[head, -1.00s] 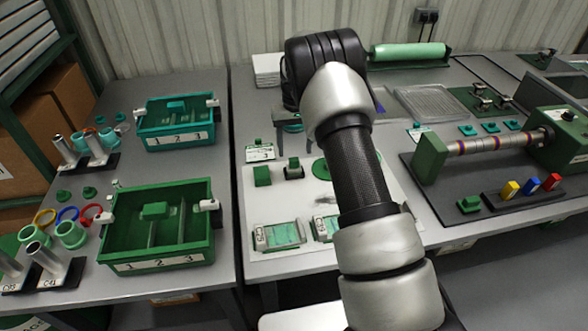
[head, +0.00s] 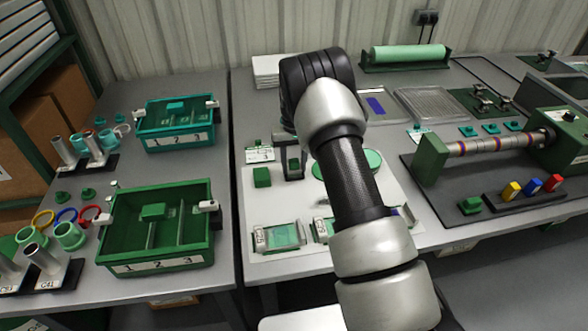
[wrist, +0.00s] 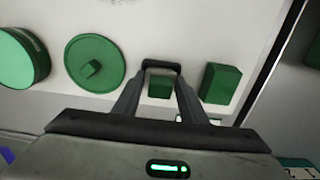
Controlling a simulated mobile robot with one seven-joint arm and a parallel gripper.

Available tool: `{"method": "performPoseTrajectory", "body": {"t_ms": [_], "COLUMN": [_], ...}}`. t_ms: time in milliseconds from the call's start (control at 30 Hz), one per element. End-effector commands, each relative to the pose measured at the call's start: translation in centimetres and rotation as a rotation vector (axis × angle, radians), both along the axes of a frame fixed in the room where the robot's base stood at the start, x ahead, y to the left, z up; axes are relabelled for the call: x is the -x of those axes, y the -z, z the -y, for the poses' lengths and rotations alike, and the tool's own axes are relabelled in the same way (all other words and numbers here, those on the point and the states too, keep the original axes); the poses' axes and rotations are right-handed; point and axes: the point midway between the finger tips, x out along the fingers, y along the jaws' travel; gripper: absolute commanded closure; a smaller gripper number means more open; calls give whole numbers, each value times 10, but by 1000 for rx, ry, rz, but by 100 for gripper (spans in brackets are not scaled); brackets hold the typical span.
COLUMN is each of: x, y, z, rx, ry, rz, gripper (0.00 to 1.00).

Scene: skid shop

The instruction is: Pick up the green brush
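The green brush (head: 293,164) is a small green block; in the head view a second before, a dark lower part showed under it. It stands upright on the white board. In the wrist view its green top (wrist: 159,88) shows between my fingers. My gripper (wrist: 162,68) points down over it, a finger on each side, with narrow gaps beside the green top. A dark bar crosses at the fingertips; I cannot tell whether it belongs to the brush. In the head view my gripper (head: 291,172) straddles the brush, partly hidden by my wrist.
A plain green block (wrist: 220,83) stands close beside one finger. On the other side are a green disc with a knob (wrist: 94,65) and a round pale-green-topped piece (wrist: 18,58). A small sign (head: 260,154) stands behind the block. Framed green pieces (head: 280,236) lie in front.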

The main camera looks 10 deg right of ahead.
Motion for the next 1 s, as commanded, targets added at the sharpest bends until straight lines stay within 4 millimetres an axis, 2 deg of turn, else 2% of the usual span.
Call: {"method": "performPoseTrajectory", "body": {"t_ms": [33, 100, 167, 433, 800, 1000], "x": [0, 0, 0, -1, -1, 0], "y": [0, 0, 0, -8, -77, -98], "z": [0, 0, 0, 0, 0, 0], "rx": [0, 0, 0, -1, -1, -1], "ry": [0, 0, 0, 0, 1, 0], "rz": [0, 0, 0, 2, 3, 1], "gripper": [71, 83, 88, 89, 89, 89]}}
